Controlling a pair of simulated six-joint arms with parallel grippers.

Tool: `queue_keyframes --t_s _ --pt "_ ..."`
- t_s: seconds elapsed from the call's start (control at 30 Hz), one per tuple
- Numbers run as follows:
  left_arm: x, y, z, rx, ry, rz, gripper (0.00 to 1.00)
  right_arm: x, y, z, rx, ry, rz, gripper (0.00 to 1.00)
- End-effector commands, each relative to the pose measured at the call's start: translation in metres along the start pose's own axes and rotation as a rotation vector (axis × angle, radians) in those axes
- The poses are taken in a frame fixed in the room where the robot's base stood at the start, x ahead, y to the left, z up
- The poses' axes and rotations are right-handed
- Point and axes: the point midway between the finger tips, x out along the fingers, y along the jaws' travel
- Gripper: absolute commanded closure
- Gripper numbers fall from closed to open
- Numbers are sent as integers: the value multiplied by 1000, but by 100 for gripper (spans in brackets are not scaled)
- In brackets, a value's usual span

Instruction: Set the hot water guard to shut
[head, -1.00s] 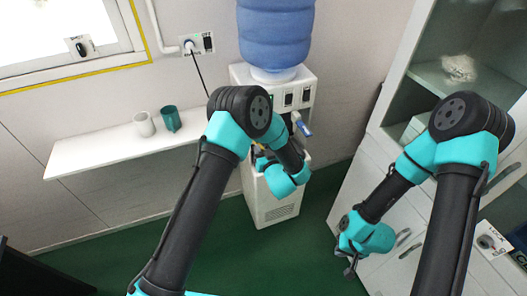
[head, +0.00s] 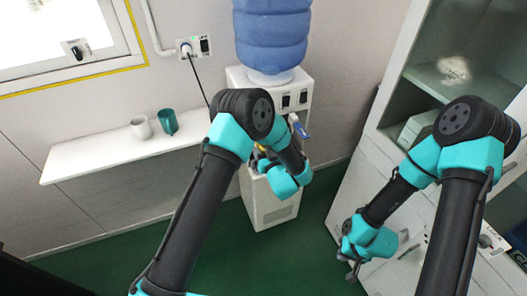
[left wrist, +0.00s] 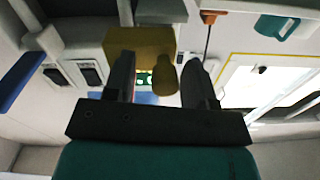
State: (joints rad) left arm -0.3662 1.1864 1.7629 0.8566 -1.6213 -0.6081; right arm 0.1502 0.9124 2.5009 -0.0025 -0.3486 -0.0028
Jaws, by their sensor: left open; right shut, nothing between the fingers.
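The water dispenser (head: 234,76) stands against the wall, with a blue bottle (head: 272,38) on top. A yellow block (left wrist: 140,42) with a rounded yellow knob (left wrist: 165,78) shows on its front in the left wrist view. I take this for the hot water guard; only a sliver shows in the head view. My left gripper (left wrist: 160,85) is open, its fingers on either side of the knob; I cannot tell whether they touch it. In the head view my left arm hides most of this area. My right gripper (head: 351,272) is shut and empty, low before the cabinet.
Two dark switches (head: 295,99) and a blue tap lever (head: 299,127) are on the dispenser front, right of my left arm. A shelf (head: 90,158) with a white cup (head: 141,127) and a green cup (head: 168,121) is at left. A cabinet (head: 349,187) stands at right.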

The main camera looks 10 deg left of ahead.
Motion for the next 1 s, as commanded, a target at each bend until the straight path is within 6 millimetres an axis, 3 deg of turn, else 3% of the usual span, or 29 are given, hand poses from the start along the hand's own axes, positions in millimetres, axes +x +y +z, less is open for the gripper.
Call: queue_keyframes --t_s 0.27,1.0 --pt "-27 1 0 2 0 4 50 0 0 0 0 0 0 100" --pt "-161 1 0 1 1 4 50 0 0 0 0 0 0 100"
